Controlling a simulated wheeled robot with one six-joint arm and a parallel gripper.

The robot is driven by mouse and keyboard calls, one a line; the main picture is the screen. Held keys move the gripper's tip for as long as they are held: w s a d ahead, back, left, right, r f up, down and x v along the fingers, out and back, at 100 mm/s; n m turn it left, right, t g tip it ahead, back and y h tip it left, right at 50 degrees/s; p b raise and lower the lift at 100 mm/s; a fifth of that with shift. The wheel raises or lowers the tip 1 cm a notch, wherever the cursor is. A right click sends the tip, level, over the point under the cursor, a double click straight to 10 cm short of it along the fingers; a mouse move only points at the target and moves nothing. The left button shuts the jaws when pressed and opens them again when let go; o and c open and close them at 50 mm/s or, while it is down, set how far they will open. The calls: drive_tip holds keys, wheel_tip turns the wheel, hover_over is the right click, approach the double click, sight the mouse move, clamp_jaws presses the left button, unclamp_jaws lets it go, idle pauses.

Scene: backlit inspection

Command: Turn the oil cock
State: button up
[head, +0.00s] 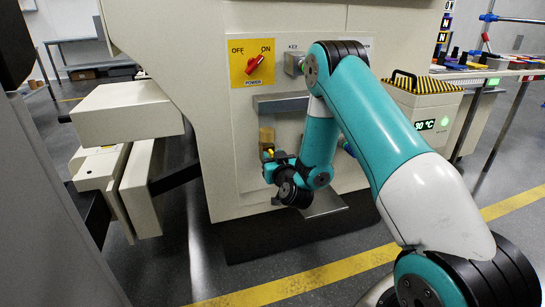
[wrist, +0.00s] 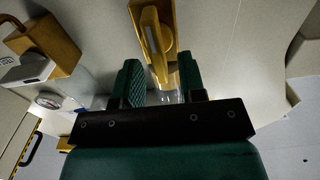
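The oil cock (wrist: 171,20) is a yellow, brass-like fitting with a long lever (wrist: 155,40), at the top middle of the wrist view. My gripper (wrist: 160,62) has its two green fingers apart, one on each side of the lever's near end. A gap shows at the right finger; whether the left finger touches the lever I cannot tell. In the head view my gripper (head: 270,157) is at the front of the cream machine (head: 225,185), just below a brass block (head: 266,136). My wrist and arm hide most of the area there, and the cock is not clear.
A brass padlock-like block (wrist: 50,43) with a metal part stands left of my fingers. Above is a red power knob (head: 254,64) on a yellow plate. A box with a green display (head: 424,125) stands right. Floor in front is clear.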

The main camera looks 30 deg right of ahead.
drive_tip(key=shift+a, duration=0.1)
clamp_jaws()
drive_tip(key=shift+s+d+f+m+b, duration=0.1)
drive_tip(key=shift+d+f+m+b, duration=0.25)
drive_tip(key=shift+m+b, duration=1.85)
drive_tip(key=shift+s+d+f+m+b, duration=0.1)
drive_tip(key=shift+d+f+m+b, duration=0.35)
drive_tip(key=shift+m, duration=3.35)
drive_tip(key=shift+s+d+f+m+b, duration=0.15)
drive_tip(key=shift+m+b, duration=1.35)
drive_tip(key=shift+m, duration=1.5)
drive_tip(key=shift+f, duration=0.1)
unclamp_jaws()
drive_tip(key=shift+d, duration=0.1)
